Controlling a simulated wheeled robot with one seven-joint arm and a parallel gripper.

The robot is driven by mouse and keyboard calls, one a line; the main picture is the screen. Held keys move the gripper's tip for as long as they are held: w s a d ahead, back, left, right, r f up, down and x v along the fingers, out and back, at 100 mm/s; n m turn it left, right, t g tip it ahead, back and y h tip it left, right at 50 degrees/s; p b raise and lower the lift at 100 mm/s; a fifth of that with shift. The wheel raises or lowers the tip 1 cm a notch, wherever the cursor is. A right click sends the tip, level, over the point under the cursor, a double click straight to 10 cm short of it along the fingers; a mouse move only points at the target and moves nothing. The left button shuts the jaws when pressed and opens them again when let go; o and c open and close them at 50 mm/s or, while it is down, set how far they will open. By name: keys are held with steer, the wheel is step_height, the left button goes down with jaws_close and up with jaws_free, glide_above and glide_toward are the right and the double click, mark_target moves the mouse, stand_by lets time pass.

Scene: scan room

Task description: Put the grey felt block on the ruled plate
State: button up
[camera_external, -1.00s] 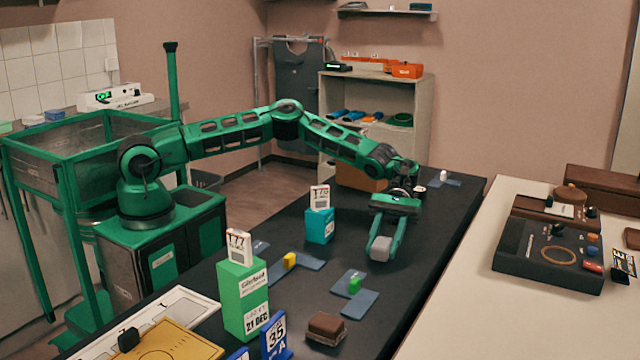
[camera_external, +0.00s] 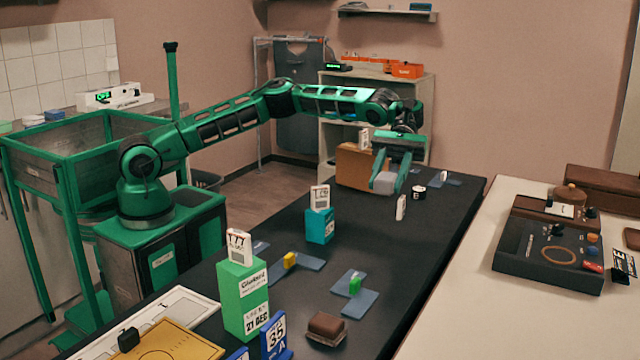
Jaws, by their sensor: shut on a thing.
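My gripper (camera_external: 388,182) is shut on the grey felt block (camera_external: 384,181). It holds the block toward the far end of the dark table (camera_external: 375,265), in front of a brown box (camera_external: 352,166); the gap beneath the block is hard to judge. I cannot pick out the ruled plate for certain in this view. A flat yellow panel with thin line markings (camera_external: 175,345) lies at the near left, cut off by the frame edge.
A small white tag (camera_external: 401,208) and a black cylinder (camera_external: 418,192) stand near my gripper. A teal block (camera_external: 320,227), tall green box (camera_external: 243,300), brown block (camera_external: 326,325) and blue-grey pads (camera_external: 355,300) stand nearer. The table's middle right is mostly bare.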

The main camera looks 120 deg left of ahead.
steer(key=r, duration=0.5)
steer(key=shift+d+r, duration=0.1)
steer(key=shift+d, duration=0.3)
steer(key=s+d+r, duration=0.1)
steer(key=s+d, duration=0.1)
steer(key=d, duration=1.1)
steer(key=m+g, duration=0.2)
glide_above(132, 330)
step_height(132, 330, down, 14)
steer(key=shift+f, duration=2.05)
